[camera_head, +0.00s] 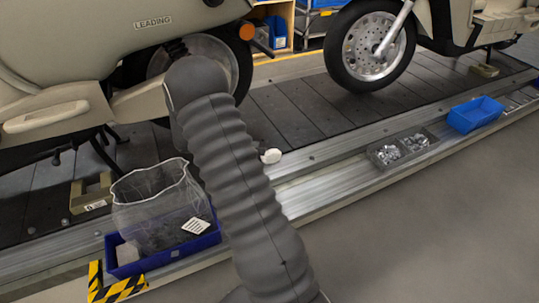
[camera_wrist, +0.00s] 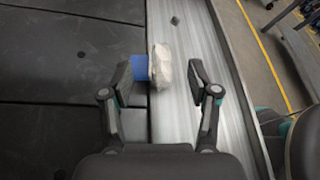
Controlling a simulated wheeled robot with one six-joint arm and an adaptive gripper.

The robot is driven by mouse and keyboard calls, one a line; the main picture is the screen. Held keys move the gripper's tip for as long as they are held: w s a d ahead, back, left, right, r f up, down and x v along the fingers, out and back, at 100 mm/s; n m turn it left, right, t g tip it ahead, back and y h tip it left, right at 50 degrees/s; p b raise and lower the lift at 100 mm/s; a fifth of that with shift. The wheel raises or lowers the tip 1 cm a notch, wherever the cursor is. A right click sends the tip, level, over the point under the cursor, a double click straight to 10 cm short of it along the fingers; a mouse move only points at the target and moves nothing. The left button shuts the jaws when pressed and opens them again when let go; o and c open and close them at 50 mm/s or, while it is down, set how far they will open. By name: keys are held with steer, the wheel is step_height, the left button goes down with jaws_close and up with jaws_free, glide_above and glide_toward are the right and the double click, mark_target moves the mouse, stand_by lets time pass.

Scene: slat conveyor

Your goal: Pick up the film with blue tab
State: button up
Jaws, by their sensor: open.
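The film (camera_wrist: 162,66) is a crumpled whitish wad with a flat blue tab (camera_wrist: 139,67) on its left side. In the wrist view it lies along the seam between the dark slats and the pale metal rail. My gripper (camera_wrist: 160,80) is open, with one finger on each side of the film and a visible gap to the right finger. The left finger is close to the blue tab; I cannot tell if they touch. In the head view my arm hides the gripper, and a small whitish thing beside the arm cannot be identified surely.
Dark slats (camera_head: 291,112) carry cream scooters (camera_head: 75,40). A blue bin (camera_head: 150,264) with a clear bag (camera_head: 157,205) stands at lower left. A grey tray of metal parts (camera_head: 402,148) and a blue bin (camera_head: 475,114) sit along the rail at right. The floor (camera_head: 440,230) is clear.

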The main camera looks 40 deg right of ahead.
mark_target(274, 150)
steer(key=shift+x, duration=3.9)
steer(key=shift+c, duration=0.2)
steer(key=c, duration=0.8)
steer(key=shift+c, duration=0.4)
steer(key=shift+r, duration=0.1)
